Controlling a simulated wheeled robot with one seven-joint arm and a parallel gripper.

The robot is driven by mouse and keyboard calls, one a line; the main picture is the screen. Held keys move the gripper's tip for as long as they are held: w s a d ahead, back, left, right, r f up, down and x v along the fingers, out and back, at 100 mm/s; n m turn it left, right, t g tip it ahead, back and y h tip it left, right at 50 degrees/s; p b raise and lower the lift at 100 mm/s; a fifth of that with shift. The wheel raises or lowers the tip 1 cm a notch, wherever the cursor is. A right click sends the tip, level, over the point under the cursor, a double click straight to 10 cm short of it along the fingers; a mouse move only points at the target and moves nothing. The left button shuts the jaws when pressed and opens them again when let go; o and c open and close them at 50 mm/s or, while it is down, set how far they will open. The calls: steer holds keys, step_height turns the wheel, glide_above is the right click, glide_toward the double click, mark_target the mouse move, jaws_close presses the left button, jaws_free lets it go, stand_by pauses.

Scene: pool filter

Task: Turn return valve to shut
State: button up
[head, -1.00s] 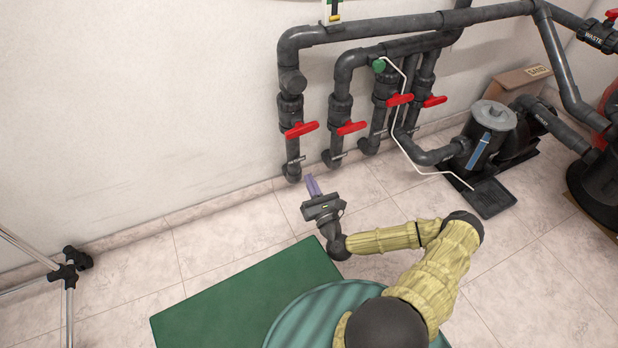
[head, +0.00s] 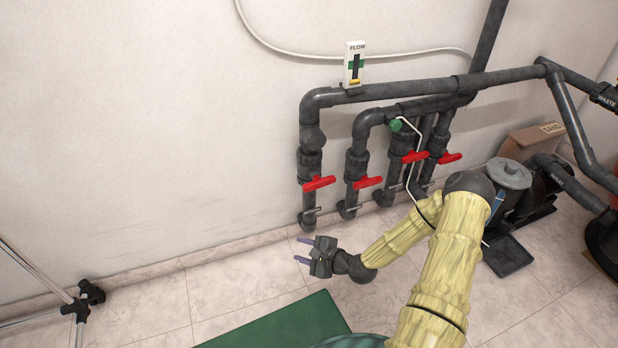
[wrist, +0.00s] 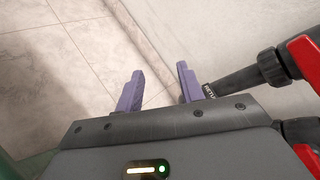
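The leftmost valve, with a red handle (head: 319,183), sits on a dark vertical pipe at the wall. Its handle appears to lie across the pipe. In the wrist view, a partly hidden label reading "RETU" (wrist: 209,90) is on the nearest pipe, beside my right finger, and a red valve handle (wrist: 304,58) is at the right edge. My gripper (head: 303,250) is open and empty, low in front of the leftmost pipe, with its purple fingers pointing left. The fingers also show in the wrist view (wrist: 160,75), with floor and wall between them.
Several similar red-handled valves stand in a row to the right, including the second one (head: 368,182). A flow gauge (head: 354,65) is on the top pipe. A pump (head: 510,180) stands at the right, and a metal stand (head: 80,300) at the left.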

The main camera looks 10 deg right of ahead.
steer(key=s+d+r+n+g+h+p, duration=0.1)
steer(key=s+r+n, duration=0.4)
steer(key=r, duration=0.5)
steer(key=s+d+r+n+g+h+p, duration=0.1)
steer(key=s+r+n+g+h+p, duration=0.3)
steer(key=r, duration=0.7)
steer(key=s+d+r+n+g+h+p, duration=0.1)
steer(key=s+r+n+g+h+p, duration=0.1)
steer(key=s+r+n, duration=0.5)
step_height(320, 180, up, 4)
steer(key=n+h+p, duration=0.1)
steer(key=n, duration=0.1)
steer(key=shift+s+r+n+g, duration=0.25)
steer(key=shift+s+n+g, duration=0.05)
steer(key=shift+n, duration=0.1)
steer(key=shift+a, duration=0.1)
